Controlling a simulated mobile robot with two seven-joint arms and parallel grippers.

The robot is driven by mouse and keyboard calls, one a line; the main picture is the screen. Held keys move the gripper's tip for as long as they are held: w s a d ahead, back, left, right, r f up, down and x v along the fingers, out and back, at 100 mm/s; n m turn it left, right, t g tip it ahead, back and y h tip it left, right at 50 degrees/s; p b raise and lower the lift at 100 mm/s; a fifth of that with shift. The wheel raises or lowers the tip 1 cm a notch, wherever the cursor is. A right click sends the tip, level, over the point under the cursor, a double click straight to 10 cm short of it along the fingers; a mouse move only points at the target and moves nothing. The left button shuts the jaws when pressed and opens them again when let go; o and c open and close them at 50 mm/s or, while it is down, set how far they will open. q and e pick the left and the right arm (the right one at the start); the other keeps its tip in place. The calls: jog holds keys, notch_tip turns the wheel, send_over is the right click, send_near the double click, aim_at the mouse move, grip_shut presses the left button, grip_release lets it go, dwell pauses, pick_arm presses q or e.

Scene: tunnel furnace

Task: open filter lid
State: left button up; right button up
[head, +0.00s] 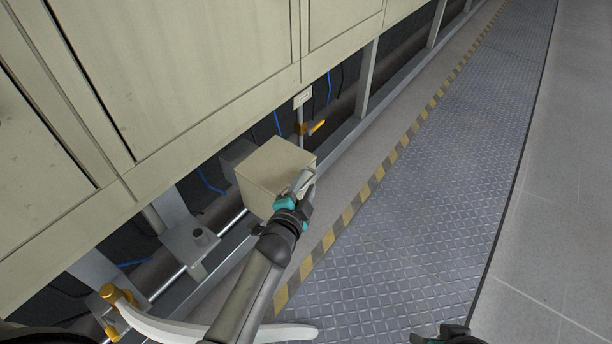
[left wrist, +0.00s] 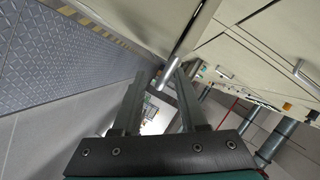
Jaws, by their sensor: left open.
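A beige box (head: 272,172), which looks like the filter housing, sits low beside the furnace wall in the head view. Its flat top faces up and looks closed; I cannot make out a seam between lid and body. My left gripper (head: 304,181) is at the box's right front side, over its near edge in the picture. In the left wrist view the two fingers (left wrist: 162,75) stand apart with nothing clearly held between them. I cannot tell whether they touch the box. A dark and teal part of my right arm (head: 447,335) shows at the bottom edge of the head view, mostly cut off.
The furnace's beige panels (head: 190,70) overhang the box on the left. An orange valve handle (head: 317,126) is behind it, and a brass-coloured fitting (head: 118,294) is at lower left. A yellow-black striped edge (head: 350,206) borders the clear metal tread floor (head: 420,210) on the right.

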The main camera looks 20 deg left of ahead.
pick_arm(q)
jog(key=shift+w, duration=0.25)
grip_shut()
jog(key=shift+s, duration=0.1)
dwell(1.3)
